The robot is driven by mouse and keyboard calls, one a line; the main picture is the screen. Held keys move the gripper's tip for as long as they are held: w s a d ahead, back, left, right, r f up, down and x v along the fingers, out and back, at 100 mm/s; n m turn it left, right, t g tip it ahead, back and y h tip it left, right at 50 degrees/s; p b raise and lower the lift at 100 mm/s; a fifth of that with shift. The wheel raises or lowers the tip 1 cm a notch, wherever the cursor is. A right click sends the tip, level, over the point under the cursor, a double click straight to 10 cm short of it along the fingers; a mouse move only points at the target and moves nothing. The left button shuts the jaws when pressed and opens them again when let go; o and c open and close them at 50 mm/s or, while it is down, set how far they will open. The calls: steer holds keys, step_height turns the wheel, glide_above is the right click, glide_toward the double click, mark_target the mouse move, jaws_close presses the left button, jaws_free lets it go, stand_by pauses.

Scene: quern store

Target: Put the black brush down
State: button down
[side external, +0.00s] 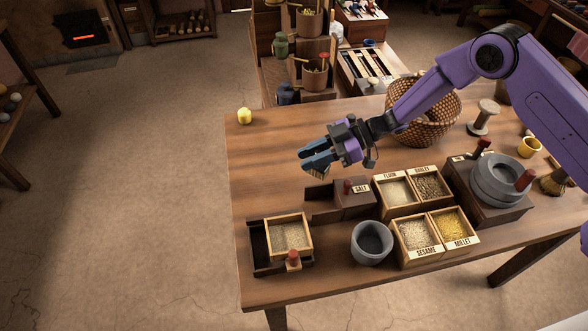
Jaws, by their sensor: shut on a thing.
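My gripper (317,163) is above the left-middle part of the wooden table (270,170), left of the basket and behind the salt box. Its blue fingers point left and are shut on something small.
Below stand a salt box (355,193), boxes of flour (396,191), barley, sesame and millet, a grey pot (371,243) and a sliding tray (289,234). A woven basket (428,112) and quern (497,180) stand right. The table's left back is clear besides a yellow object (244,116).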

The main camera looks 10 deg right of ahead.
steer(key=w+a+f, duration=0.1)
steer(key=f, duration=0.1)
steer(key=w+a+f, duration=0.1)
steer(key=f, duration=0.1)
steer(key=w+a+f, duration=0.1)
steer(key=w+f, duration=0.1)
steer(key=shift+w+a+f, duration=0.1)
steer(key=shift+a, duration=0.05)
steer(key=shift+f, duration=1.5)
steer(key=shift+f, duration=0.1)
steer(key=c, duration=0.9)
jaws_free()
steer(key=shift+d+r, duration=0.2)
steer(key=shift+r, duration=0.05)
steer(key=v, duration=1.1)
steer(key=shift+d, duration=0.25)
steer(key=shift+r, duration=0.15)
